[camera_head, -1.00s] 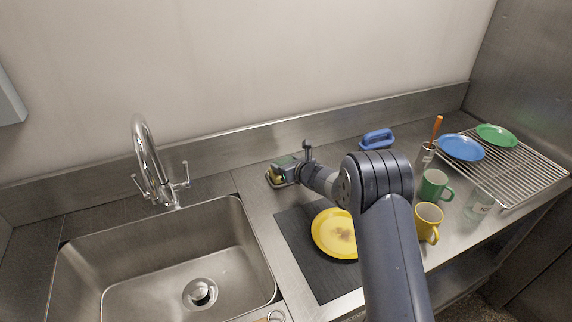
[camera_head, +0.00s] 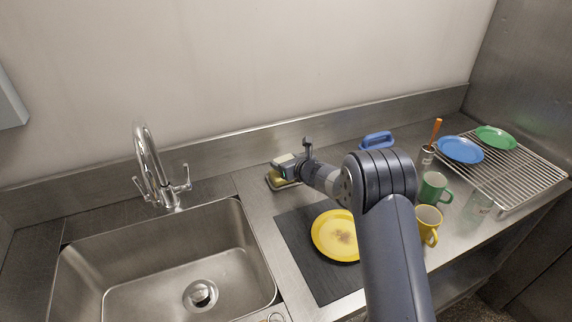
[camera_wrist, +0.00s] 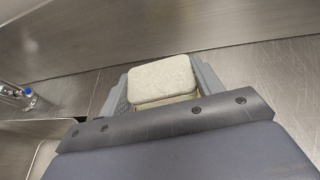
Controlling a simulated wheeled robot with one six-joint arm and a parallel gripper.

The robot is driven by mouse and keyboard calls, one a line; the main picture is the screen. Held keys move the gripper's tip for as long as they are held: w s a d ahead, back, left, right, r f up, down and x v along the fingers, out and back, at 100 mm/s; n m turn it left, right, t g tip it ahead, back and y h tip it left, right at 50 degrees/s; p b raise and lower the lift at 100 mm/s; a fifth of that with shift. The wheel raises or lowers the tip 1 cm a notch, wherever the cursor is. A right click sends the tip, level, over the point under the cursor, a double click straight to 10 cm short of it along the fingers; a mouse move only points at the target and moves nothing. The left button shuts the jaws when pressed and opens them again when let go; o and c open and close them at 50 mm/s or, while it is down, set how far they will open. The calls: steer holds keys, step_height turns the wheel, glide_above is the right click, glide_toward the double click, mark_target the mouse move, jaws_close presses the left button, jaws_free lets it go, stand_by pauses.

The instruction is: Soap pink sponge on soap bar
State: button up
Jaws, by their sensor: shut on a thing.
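My gripper (camera_head: 290,165) is over a small dish (camera_head: 287,186) on the counter, right of the sink near the back wall. In the wrist view my gripper (camera_wrist: 163,82) is shut on a pale off-white block, seemingly the sponge (camera_wrist: 162,78); no pink shows on its visible face. A small yellowish thing, seemingly the soap bar (camera_head: 275,178), shows in the dish just below my gripper. Whether the sponge touches it cannot be told. The soap is mostly hidden by my gripper.
A stained yellow plate (camera_head: 336,236) lies on a dark mat (camera_head: 302,256). Green (camera_head: 434,187) and yellow (camera_head: 428,218) mugs stand at right. A rack (camera_head: 518,174) holds plates. The sink (camera_head: 130,268) and faucet (camera_head: 150,165) are left.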

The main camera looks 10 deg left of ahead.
steer(key=shift+r+p, duration=1.2)
steer(key=shift+r, duration=1.25)
steer(key=shift+d, duration=0.4)
steer(key=s+d+r+m+t+h, duration=0.1)
steer(key=s+d, duration=0.2)
steer(key=d, duration=0.6)
steer(key=s+d+m+t+h, duration=0.1)
steer(key=s+d+m, duration=0.1)
steer(key=d, duration=0.8)
steer(key=s+d+r+m+t+h+b, duration=0.1)
steer(key=s+d+m+h, duration=0.1)
steer(key=s+d, duration=1)
steer(key=shift+s+d+m+h+b, duration=0.3)
steer(key=shift+d+h, duration=0.5)
steer(key=shift+d, duration=0.45)
